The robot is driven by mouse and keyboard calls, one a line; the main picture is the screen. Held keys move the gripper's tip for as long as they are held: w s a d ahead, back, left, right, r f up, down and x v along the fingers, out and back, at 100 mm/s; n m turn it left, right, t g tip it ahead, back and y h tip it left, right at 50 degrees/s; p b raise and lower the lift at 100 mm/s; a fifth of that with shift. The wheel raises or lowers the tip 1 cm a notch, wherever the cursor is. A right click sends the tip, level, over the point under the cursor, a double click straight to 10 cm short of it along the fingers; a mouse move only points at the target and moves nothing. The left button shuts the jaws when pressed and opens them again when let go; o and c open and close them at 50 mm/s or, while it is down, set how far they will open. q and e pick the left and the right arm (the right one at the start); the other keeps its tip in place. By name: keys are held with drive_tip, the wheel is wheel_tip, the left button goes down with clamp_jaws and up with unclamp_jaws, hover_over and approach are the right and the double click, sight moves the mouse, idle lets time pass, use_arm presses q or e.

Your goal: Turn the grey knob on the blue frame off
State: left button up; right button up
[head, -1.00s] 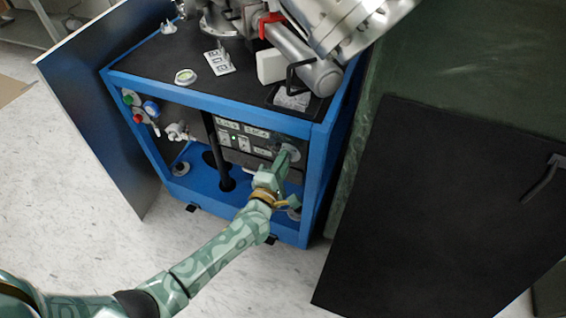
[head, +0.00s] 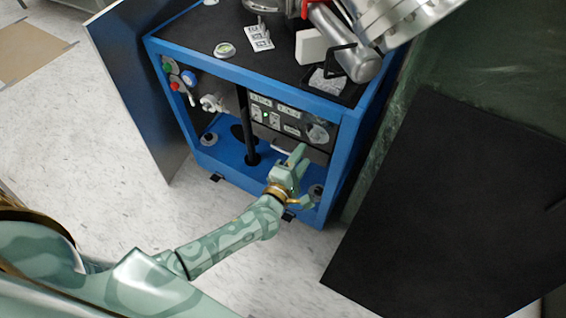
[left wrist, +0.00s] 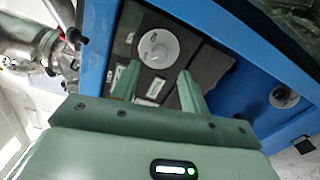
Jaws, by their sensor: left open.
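The grey knob (head: 318,132) is a round disc on the dark control panel inside the blue frame (head: 240,97), at the panel's right end. In the left wrist view my two green fingertips (left wrist: 156,80) stand apart, below the knob in the picture. My right gripper is not in view.
A red and a green button (head: 167,67) and a blue gauge (head: 189,77) sit at the frame's left. A black post (head: 246,125) stands inside the frame. A dark panel (head: 450,210) is close on the right. Open floor (head: 120,220) lies at the left front.

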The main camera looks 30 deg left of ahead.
use_arm(q)
drive_tip(key=s+p, duration=0.2)
drive_tip(key=s, duration=0.8)
drive_tip(key=shift+s+a, duration=0.2)
drive_tip(key=shift+s, duration=0.15)
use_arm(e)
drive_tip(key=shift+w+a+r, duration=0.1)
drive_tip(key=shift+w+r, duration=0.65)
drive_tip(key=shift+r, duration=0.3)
